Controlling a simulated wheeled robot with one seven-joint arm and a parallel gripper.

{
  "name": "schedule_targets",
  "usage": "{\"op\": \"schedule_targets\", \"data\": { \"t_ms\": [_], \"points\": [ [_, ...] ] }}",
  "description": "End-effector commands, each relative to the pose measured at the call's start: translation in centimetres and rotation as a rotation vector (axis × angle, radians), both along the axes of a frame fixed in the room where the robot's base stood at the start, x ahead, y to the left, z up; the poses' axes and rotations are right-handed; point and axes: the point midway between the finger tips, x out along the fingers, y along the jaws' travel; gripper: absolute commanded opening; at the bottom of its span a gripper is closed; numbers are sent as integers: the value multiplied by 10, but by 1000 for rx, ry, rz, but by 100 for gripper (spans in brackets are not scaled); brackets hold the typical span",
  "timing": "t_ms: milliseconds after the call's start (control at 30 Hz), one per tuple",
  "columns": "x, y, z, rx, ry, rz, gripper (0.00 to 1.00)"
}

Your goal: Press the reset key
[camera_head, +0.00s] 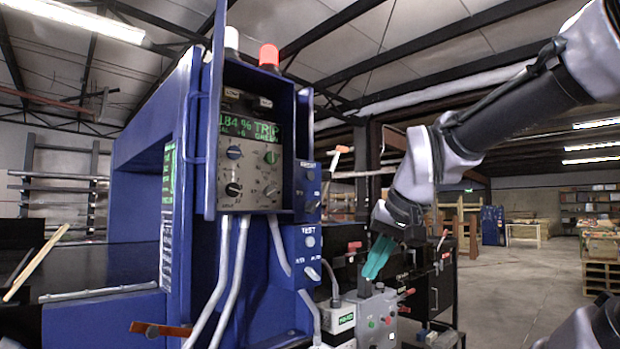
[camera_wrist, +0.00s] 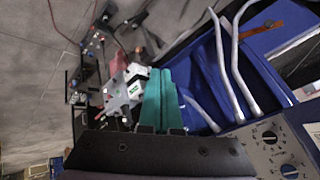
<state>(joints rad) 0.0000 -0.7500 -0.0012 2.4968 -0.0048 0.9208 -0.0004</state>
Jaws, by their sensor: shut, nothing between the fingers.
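The control unit's grey panel (camera_head: 247,178) sits in a blue housing, with knobs and a lit display (camera_head: 249,128) reading what looks like "184 % TRIP".
A white and a red lamp (camera_head: 269,55) stand on the housing. Grey conduits (camera_head: 226,270) run down its front. A grey box with coloured buttons (camera_head: 377,316) stands below my gripper, near black cabinets with red handles. Open floor (camera_head: 525,290) lies at right.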

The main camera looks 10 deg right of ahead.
Motion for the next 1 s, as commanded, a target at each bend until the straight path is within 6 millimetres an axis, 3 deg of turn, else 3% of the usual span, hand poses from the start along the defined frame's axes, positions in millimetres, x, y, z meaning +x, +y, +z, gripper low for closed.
{"op": "schedule_targets", "data": {
  "t_ms": [267,367,467,800,1000],
  "points": [
    [2,0,2,-2,-2,1,0],
    [12,-2,11,-14,-14,7,0],
    [35,-5,32,-41,-39,20,0],
    [166,-25,131,-202,-184,93,0],
    [248,-37,178,-306,-266,132,0]
  ]
}}
